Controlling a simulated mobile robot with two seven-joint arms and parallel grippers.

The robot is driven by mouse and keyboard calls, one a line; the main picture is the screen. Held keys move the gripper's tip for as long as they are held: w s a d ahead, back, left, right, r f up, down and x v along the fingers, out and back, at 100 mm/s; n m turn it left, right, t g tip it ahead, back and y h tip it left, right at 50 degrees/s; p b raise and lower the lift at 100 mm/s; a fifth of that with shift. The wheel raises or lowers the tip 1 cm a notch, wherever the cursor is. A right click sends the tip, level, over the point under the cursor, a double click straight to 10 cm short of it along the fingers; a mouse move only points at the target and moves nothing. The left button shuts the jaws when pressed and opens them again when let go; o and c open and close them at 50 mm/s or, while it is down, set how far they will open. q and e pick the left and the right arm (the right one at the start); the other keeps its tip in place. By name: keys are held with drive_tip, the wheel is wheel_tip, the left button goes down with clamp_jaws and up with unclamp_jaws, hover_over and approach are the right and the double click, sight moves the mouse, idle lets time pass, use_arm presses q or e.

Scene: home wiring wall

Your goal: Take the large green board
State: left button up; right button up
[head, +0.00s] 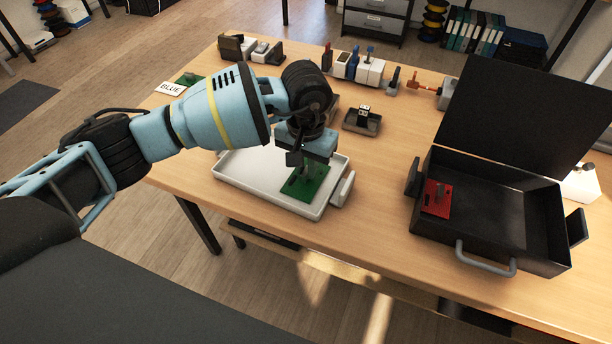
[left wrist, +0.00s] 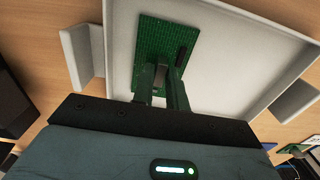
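A large green board (head: 305,186) lies in the front right part of the white tray (head: 240,189). It has an upright post and also shows in the left wrist view (left wrist: 190,38), with a dark part near its edge. My left gripper (head: 306,166) points down over this board. In the left wrist view its two fingers (left wrist: 160,82) reach down to the board, with a grey piece between them. Whether they press on it cannot be told. A second green board (head: 189,79) lies at the back left near the BLUE card. My right gripper is not in view.
An open black case (head: 487,252) with a raised lid stands at the right and holds a red board (head: 437,198). A small grey tray (head: 362,121) sits behind the white tray. Several small devices line the table's back. The table is bare between tray and case.

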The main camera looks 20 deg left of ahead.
use_arm(q)
clamp_jaws()
drive_tip(key=shift+r, duration=0.1)
